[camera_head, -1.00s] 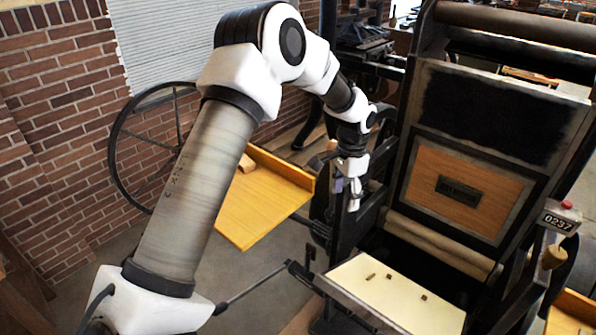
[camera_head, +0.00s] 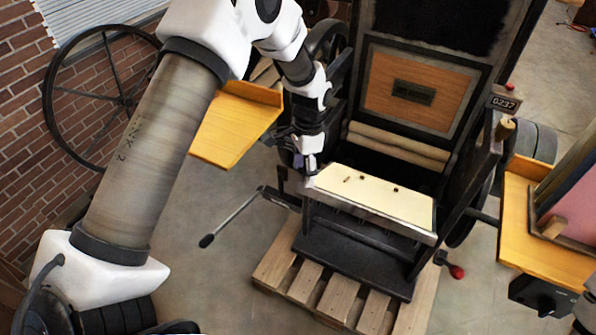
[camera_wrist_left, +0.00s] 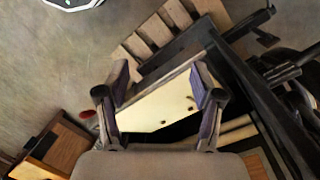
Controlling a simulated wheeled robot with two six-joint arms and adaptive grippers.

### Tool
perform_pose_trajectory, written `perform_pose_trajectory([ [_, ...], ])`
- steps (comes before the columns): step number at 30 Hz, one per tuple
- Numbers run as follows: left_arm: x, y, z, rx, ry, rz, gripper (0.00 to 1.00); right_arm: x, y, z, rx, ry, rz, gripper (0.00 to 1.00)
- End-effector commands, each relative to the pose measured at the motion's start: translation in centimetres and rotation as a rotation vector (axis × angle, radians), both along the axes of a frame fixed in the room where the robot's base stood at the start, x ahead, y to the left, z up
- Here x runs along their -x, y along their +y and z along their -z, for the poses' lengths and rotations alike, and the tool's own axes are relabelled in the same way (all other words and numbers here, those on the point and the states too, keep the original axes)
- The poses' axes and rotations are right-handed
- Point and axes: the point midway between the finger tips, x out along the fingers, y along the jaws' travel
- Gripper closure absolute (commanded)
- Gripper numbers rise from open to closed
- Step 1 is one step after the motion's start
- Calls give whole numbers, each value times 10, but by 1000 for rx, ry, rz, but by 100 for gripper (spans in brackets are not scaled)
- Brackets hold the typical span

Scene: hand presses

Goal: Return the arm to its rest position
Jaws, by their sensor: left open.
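My left arm comes in from the left in the head view, bent over at the top. Its gripper (camera_head: 306,163) hangs down beside the left end of the press's cream-coloured bed (camera_head: 375,198). In the left wrist view the two fingers of this gripper (camera_wrist_left: 160,92) stand apart with nothing held between them. The cream bed (camera_wrist_left: 155,108) shows beyond and between the fingers, with a few small dark pieces on it. Whether the fingers touch the press cannot be told. My right gripper is not in view.
The black hand press (camera_head: 352,262) stands on a wooden pallet (camera_head: 275,266). A lever with a black knob (camera_head: 207,241) juts out left. Yellow side tables stand left (camera_head: 222,130) and right (camera_head: 520,235). A large wheel (camera_head: 60,95) stands by the brick wall. Floor at front left is clear.

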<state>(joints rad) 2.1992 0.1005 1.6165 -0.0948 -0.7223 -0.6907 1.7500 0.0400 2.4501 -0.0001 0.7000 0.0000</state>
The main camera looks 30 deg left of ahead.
Motion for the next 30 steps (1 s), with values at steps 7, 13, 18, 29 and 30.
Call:
perform_pose_trajectory([
  [7,0,0,0,0,0,-1,33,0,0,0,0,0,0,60],
  [13,4,0,8,0,16,-1,33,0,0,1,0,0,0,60],
  [18,63,-6,74,-2,189,11,33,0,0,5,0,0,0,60],
  [29,326,-36,198,-75,263,-347,33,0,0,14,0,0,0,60],
  [30,333,-36,195,-84,204,-420,33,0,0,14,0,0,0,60],
])
